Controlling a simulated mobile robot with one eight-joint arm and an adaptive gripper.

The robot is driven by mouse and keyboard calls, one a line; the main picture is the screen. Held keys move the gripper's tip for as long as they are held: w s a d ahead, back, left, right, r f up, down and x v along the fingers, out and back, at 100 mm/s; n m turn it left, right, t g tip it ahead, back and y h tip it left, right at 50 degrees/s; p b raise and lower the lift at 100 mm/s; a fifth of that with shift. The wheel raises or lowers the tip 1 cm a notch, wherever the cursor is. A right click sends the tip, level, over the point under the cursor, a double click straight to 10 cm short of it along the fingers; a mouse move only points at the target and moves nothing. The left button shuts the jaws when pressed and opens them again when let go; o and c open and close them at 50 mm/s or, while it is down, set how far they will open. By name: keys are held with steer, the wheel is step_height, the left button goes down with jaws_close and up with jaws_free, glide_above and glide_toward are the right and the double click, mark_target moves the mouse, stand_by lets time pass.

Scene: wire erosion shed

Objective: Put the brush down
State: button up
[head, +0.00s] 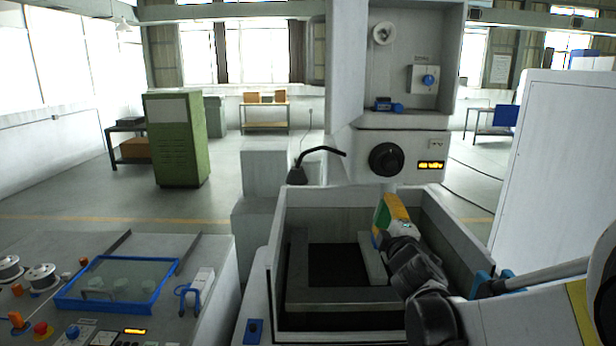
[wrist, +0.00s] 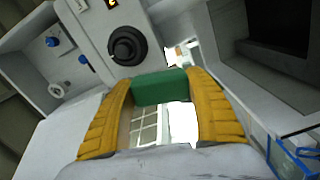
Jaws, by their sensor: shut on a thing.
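My gripper (head: 392,215) is above the right part of the machine's open tank (head: 310,205), in front of the machine head. Its yellow fingers are shut on a green block-like piece, the brush (head: 381,214). In the wrist view the brush (wrist: 160,87) lies crosswise between the two curved fingers of my gripper (wrist: 161,92). Only its plain green side shows; I cannot make out bristles. The brush appears held up, apart from the tank surfaces.
A pale block (head: 372,262) stands in the tank beside a dark square opening (head: 338,264). The machine head with a black knob (head: 386,159) is close behind. At left, a console carries a blue-framed tray (head: 118,284), spools and blue clips. A white panel (head: 550,170) stands right.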

steer(key=s+f+b, duration=0.2)
steer(key=f+b, duration=0.5)
steer(key=f, duration=0.6)
steer(key=s+f+b, duration=0.3)
steer(key=f+b, duration=0.4)
steer(key=f, duration=0.7)
steer(key=shift+b, duration=0.4)
steer(key=shift+a, duration=0.1)
